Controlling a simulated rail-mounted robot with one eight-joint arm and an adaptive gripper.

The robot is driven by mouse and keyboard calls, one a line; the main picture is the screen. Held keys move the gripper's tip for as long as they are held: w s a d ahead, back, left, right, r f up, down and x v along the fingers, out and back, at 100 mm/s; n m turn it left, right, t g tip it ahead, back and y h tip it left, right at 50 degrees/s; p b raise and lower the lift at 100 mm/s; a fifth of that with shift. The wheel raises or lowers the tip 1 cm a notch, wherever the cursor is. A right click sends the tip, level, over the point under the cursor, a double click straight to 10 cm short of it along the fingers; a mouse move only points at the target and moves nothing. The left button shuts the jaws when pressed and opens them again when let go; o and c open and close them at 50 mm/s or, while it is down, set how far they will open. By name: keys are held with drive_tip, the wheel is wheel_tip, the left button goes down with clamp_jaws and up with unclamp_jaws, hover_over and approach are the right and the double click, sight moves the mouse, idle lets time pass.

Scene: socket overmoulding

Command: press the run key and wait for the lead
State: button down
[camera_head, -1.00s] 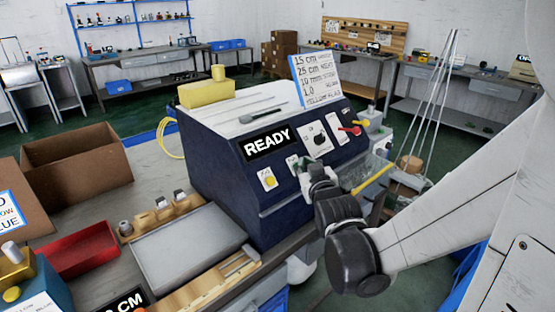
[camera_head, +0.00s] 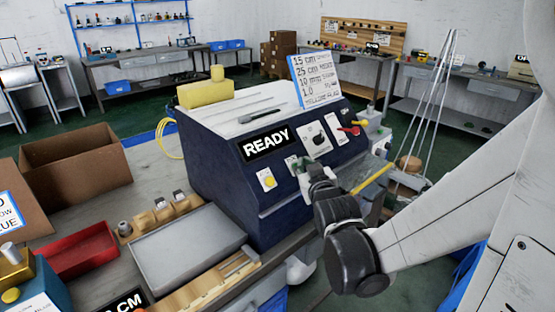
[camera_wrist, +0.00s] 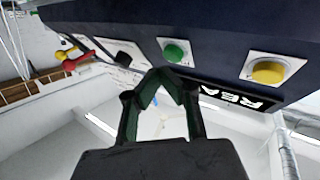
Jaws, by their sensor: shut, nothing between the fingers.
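The dark blue machine (camera_head: 225,185) stands on the bench, with a READY display (camera_head: 268,142) on its sloped front. A round green key (camera_wrist: 174,53) and a round yellow key (camera_wrist: 267,72) sit on white plates; the yellow key also shows in the head view (camera_head: 268,180). I cannot read which is the run key. My gripper (camera_wrist: 160,73) is shut and empty, its fingertips just below and left of the green key in the wrist view. Whether they touch the panel I cannot tell. In the head view my gripper (camera_head: 307,165) is at the panel. No finished lead is clearly visible.
A red-handled switch (camera_head: 350,131) and a dark knob (camera_head: 318,139) are on the panel's right. A grey tray (camera_head: 188,248), a red bin (camera_head: 82,252) and a cardboard box (camera_head: 78,165) lie left of the machine. A yellow block (camera_head: 206,93) rests on top.

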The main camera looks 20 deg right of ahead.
drive_tip(key=shift+f, duration=0.15)
drive_tip(key=shift+w+a+f+b, duration=0.2)
drive_tip(key=shift+w+b, duration=0.1)
drive_tip(key=shift+b, duration=0.1)
